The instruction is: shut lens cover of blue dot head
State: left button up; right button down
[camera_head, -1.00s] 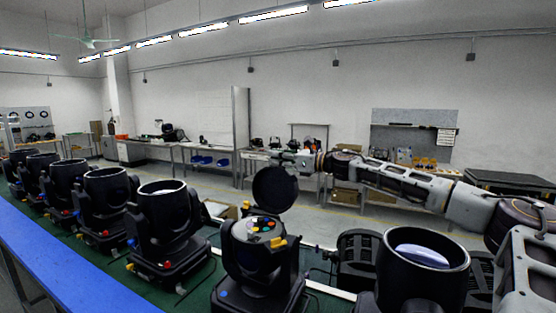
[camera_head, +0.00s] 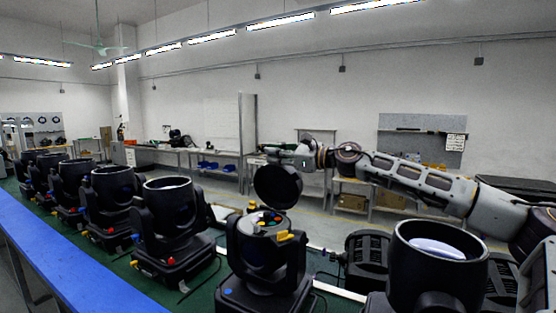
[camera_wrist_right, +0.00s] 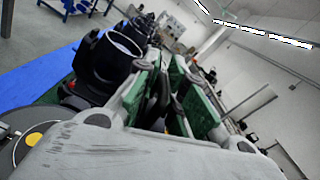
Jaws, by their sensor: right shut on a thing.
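The blue dot head (camera_head: 262,258) is a black moving head with a blue dot (camera_head: 228,292) on its base. Its round black lens cover (camera_head: 278,188) stands raised above it, nearly upright, so the coloured discs (camera_head: 266,220) inside show. My right gripper (camera_head: 294,154) is at the cover's upper edge, shut on it. In the right wrist view the green-padded fingers (camera_wrist_right: 172,108) have a dark thing between them, mostly hidden by the gripper body. A yellow disc (camera_wrist_right: 33,139) shows at the lower left there. My left gripper is in neither view.
A larger open black can (camera_head: 437,265) stands close at the right, below my right arm. Another head (camera_head: 170,215) stands left, with several more in a row behind. A blue strip (camera_head: 75,255) edges the green surface. Air above the heads is open.

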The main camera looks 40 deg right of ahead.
jog(key=shift+s+a+n+b, duration=0.3)
jog(key=shift+a+n+b, duration=0.1)
jog(key=shift+a+b, duration=0.2)
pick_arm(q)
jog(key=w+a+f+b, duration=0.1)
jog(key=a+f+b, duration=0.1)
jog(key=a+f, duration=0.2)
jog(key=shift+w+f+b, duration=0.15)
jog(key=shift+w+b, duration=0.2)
pick_arm(e)
jog(key=a, duration=0.1)
jog(key=s+n, duration=0.1)
jog(key=a, duration=0.1)
jog(key=shift+s+a+f+n, duration=0.2)
jog(key=shift+a+f+n, duration=0.1)
jog(key=shift+n, duration=0.1)
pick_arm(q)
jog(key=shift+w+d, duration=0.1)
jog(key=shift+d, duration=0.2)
pick_arm(e)
jog(key=shift+r, duration=0.1)
